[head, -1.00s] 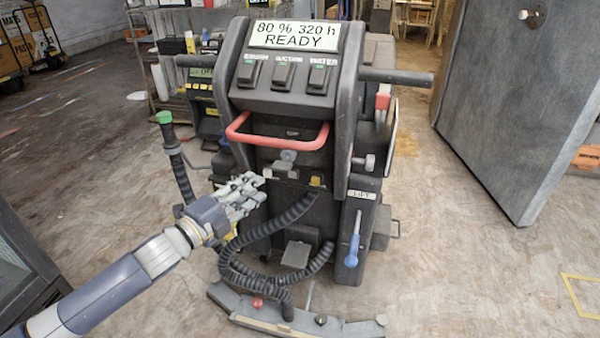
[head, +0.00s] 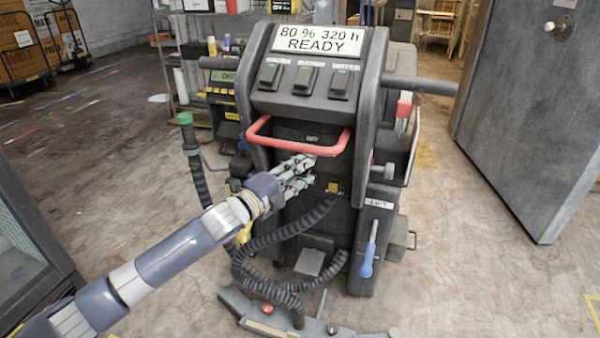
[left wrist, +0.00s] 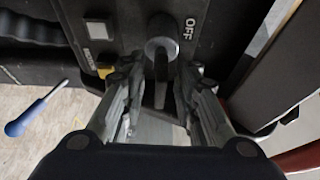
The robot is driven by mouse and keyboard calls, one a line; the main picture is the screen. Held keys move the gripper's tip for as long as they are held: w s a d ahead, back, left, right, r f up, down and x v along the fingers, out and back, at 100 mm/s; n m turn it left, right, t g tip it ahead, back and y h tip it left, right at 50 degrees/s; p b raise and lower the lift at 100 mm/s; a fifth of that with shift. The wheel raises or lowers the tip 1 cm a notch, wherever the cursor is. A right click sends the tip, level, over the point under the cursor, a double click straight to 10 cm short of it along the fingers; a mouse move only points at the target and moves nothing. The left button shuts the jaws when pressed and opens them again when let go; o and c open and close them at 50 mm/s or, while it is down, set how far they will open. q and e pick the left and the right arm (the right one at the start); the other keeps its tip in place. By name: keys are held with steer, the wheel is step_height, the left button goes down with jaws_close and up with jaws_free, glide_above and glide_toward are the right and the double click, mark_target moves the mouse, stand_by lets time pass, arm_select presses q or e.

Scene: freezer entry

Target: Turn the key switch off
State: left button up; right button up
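The key switch (left wrist: 161,48) shows in the left wrist view as a round grey knob on a dark panel, with a narrow handle pointing down the picture. An "OFF" label (left wrist: 189,28) sits right of it. My left gripper (left wrist: 155,88) is open, one finger on each side of the handle, with gaps visible. In the head view my left gripper (head: 303,170) is at the front of the floor machine (head: 300,105), below its red handle bar, and hides the switch. The machine's display (head: 320,40) reads "80 % 320 h READY". My right gripper is not in view.
The red handle bar (head: 300,148) lies just above my left gripper. A yellow button (left wrist: 104,70) is beside the switch. A grey door (head: 535,110) stands at far right.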

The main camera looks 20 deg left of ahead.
arm_select(q)
steer(key=shift+w, duration=0.15)
steer(key=shift+c, duration=0.3)
jaws_close()
